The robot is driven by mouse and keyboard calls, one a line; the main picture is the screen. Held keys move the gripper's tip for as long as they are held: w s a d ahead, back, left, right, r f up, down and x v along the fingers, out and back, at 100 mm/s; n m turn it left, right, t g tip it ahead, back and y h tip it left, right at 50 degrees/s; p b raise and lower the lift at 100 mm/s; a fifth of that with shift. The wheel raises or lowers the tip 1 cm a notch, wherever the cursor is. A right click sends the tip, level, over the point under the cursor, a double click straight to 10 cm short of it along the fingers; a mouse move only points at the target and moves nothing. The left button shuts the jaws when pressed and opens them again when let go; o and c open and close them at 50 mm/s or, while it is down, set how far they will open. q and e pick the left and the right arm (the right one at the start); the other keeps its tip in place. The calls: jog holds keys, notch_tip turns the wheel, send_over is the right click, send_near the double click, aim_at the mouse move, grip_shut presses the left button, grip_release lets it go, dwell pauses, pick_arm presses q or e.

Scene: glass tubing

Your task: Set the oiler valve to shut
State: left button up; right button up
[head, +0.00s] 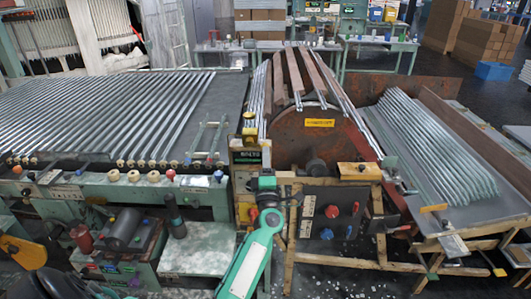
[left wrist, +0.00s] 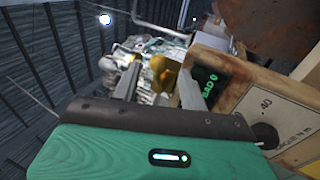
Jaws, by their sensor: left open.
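A brass oiler (head: 249,125) stands on top of the narrow post in the middle of the head view, above a panel with a small green display (head: 247,157). My left gripper, at the end of a green and white arm, is just below and in front of that panel; its fingertips are hard to make out there. In the left wrist view its jaws (left wrist: 158,85) are open, with a rounded brass part (left wrist: 165,73) showing beyond and between them. I cannot tell whether they touch it. The valve's lever position is too small to read. My right gripper is out of view.
Glass tubes (head: 110,105) lie in rows on the left bed. A rusty drum (head: 320,135) stands right of the post, with more tubes on a rack (head: 425,145). A control box (head: 332,212) with red and blue knobs sits close to the right of my arm.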

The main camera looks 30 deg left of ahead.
pick_arm(q)
jog(key=b+v, duration=0.2)
jog(key=v, duration=0.7)
